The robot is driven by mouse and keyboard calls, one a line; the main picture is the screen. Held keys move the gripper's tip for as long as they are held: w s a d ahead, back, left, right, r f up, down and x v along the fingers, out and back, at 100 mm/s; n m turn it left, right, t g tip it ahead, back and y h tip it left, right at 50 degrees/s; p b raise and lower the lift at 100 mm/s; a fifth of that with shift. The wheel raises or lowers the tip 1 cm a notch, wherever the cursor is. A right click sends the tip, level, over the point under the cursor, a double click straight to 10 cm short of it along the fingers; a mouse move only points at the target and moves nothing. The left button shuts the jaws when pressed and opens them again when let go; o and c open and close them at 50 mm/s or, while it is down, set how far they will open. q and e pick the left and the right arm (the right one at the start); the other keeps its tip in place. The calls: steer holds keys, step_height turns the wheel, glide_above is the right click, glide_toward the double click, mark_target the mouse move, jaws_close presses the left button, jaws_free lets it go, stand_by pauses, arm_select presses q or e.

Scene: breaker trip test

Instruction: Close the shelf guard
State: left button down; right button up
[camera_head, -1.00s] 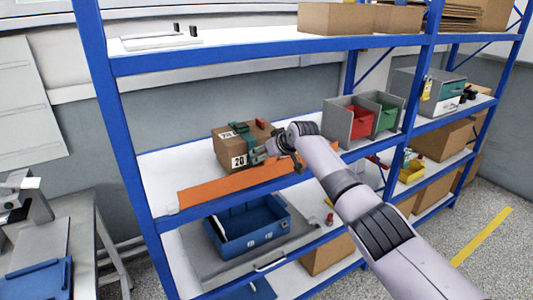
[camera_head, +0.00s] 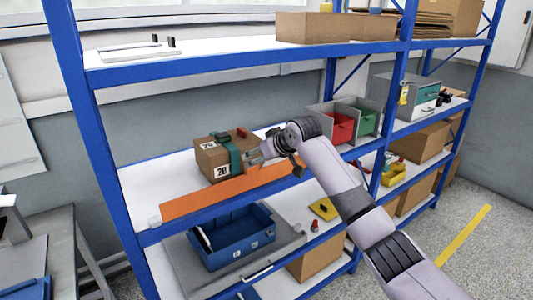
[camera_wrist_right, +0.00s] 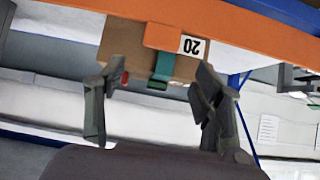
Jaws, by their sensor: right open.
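The shelf guard is a long orange bar (camera_head: 225,192) along the front edge of the middle shelf, standing upright there. It crosses the top of the right wrist view (camera_wrist_right: 262,28). Behind it on the shelf stands a brown cardboard box (camera_head: 207,160) with a "20" label and a green strap; the box also shows in the wrist view (camera_wrist_right: 125,45). My right gripper (camera_head: 257,157) is open, just right of the box and above the guard's right part. In the wrist view its fingers (camera_wrist_right: 155,100) are apart with nothing held between them. My left gripper is not in view.
A grey holder with a red bin (camera_head: 341,127) and a green bin (camera_head: 364,121) stands right of my gripper. A blue crate (camera_head: 240,247) sits on the shelf below. Blue uprights (camera_head: 95,140) frame the rack. Cardboard boxes (camera_head: 330,28) stand on the top shelf.

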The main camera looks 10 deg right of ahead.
steer(key=v, duration=0.3)
steer(key=shift+s+d+r, duration=0.15)
steer(key=shift+s+r, duration=0.1)
steer(key=shift+s, duration=0.05)
